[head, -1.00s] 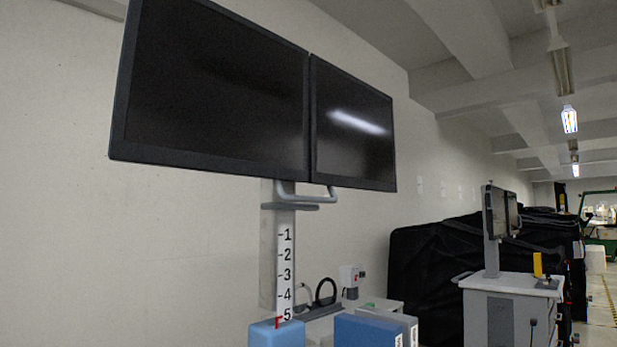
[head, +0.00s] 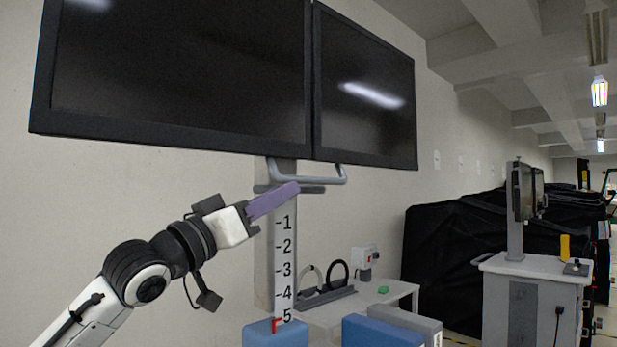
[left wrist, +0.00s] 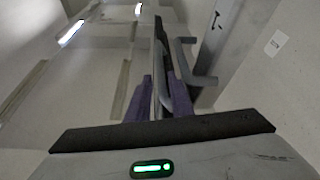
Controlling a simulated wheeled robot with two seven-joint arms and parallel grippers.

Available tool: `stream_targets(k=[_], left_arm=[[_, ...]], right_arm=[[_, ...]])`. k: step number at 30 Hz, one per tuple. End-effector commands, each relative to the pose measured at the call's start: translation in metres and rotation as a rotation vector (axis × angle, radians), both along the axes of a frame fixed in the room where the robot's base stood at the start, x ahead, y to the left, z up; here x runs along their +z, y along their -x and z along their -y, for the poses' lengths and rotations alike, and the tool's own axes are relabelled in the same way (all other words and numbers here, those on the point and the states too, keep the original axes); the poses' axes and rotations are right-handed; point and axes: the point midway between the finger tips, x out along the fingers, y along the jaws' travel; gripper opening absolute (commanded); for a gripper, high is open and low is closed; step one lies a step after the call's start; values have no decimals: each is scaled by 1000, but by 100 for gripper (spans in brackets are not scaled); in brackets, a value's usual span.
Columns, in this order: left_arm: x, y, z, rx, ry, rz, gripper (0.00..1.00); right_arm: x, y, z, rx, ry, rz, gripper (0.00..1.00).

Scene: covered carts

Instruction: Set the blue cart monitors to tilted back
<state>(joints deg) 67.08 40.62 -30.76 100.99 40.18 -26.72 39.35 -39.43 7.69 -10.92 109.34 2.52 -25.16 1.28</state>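Two black monitors, the left one (head: 180,75) and the right one (head: 365,90), hang side by side on a grey post with a numbered scale (head: 285,262). The top is cut off, and their exact tilt is hard to tell. A grey bar handle (head: 318,179) sits under them. My left gripper (head: 285,196) has purple fingers by the left end of the handle, in front of the post. In the left wrist view its fingers (left wrist: 159,100) are apart, with a grey bar showing between them; contact is unclear. My right gripper is not in view.
A blue block (head: 275,333) at the post's foot and another blue box (head: 380,331) stand below. A white-topped cart (head: 535,268) with its own monitor stands at the right. Black covered shapes (head: 440,255) fill the space behind. A pale wall lies behind the monitors.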

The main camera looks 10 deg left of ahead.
Motion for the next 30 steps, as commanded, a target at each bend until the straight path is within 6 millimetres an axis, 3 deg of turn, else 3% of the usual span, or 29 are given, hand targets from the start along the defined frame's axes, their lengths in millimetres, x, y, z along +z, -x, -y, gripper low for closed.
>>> stream_targets(k=[3, 12, 25, 28, 30], left_arm=[[14, -19, 11, -1, 2, 0, 20], [30, -58, 31, 0, 1, 0, 20], [31, -66, 36, 1, 1, 0, 20], [31, -66, 36, 1, 1, 0, 3], [31, -66, 36, 1, 1, 0, 0]], right_arm=[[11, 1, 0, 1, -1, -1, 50], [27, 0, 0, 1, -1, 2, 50], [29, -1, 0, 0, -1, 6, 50], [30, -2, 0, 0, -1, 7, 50], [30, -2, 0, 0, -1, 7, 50]])
